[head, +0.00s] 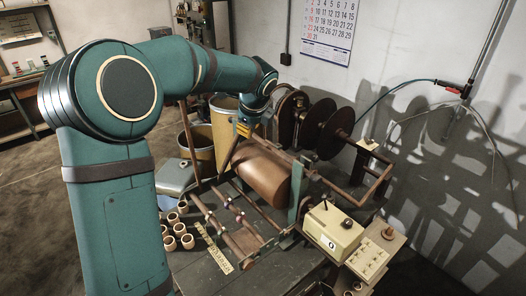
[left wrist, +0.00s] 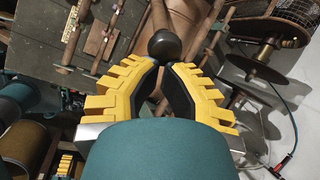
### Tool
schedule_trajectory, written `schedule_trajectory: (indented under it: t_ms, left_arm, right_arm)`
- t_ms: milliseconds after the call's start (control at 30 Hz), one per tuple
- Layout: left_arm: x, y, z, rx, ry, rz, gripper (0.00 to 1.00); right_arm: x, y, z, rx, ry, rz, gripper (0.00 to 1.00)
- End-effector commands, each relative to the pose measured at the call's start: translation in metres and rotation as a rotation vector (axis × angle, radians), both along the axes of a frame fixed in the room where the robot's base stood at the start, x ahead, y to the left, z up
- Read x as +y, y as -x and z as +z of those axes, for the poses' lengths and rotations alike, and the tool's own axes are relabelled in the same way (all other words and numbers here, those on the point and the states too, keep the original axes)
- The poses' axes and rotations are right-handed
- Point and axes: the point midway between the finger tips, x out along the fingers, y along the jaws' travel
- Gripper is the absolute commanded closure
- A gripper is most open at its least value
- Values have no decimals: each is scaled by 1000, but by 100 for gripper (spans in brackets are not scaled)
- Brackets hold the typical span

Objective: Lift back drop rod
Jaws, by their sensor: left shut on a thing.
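My left gripper (head: 243,130) has yellow ridged fingers and is above the back of the winding machine. In the left wrist view its fingertips (left wrist: 165,64) meet around a dark round knob (left wrist: 165,45). A brown rod (left wrist: 160,15) runs away from the knob. In the head view a dark rod (head: 231,153) slants down from the fingers, beside a large brown roll (head: 262,172). The gripper partly hides the rod's upper end, and I cannot tell how far the rod is from the machine frame. My right gripper is in neither view.
Brown discs (head: 335,132) stand on the machine's right. A cream control box (head: 332,228) is at its front right. Tan drums (head: 198,146) are behind. A hose (head: 395,88) hangs along the wall.

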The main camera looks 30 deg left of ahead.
Motion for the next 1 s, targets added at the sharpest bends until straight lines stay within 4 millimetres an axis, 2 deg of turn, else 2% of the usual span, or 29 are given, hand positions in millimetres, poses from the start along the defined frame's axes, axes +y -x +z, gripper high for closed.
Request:
schedule_trajectory:
  t_ms: [33, 100, 400, 633, 1000]
  left_arm:
    - [15, -5, 8, -2, 0, 7, 100]
    - [31, -11, 18, -2, 0, 6, 100]
    - [96, -32, 46, -1, -1, 2, 100]
    - [130, -41, 56, 2, -1, 1, 100]
    - [168, -50, 63, 0, 0, 0, 100]
  right_arm:
    - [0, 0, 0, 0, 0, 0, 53]
    - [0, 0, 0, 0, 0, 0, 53]
    - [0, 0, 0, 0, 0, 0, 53]
    - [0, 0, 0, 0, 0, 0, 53]
    - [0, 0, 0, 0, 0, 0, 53]
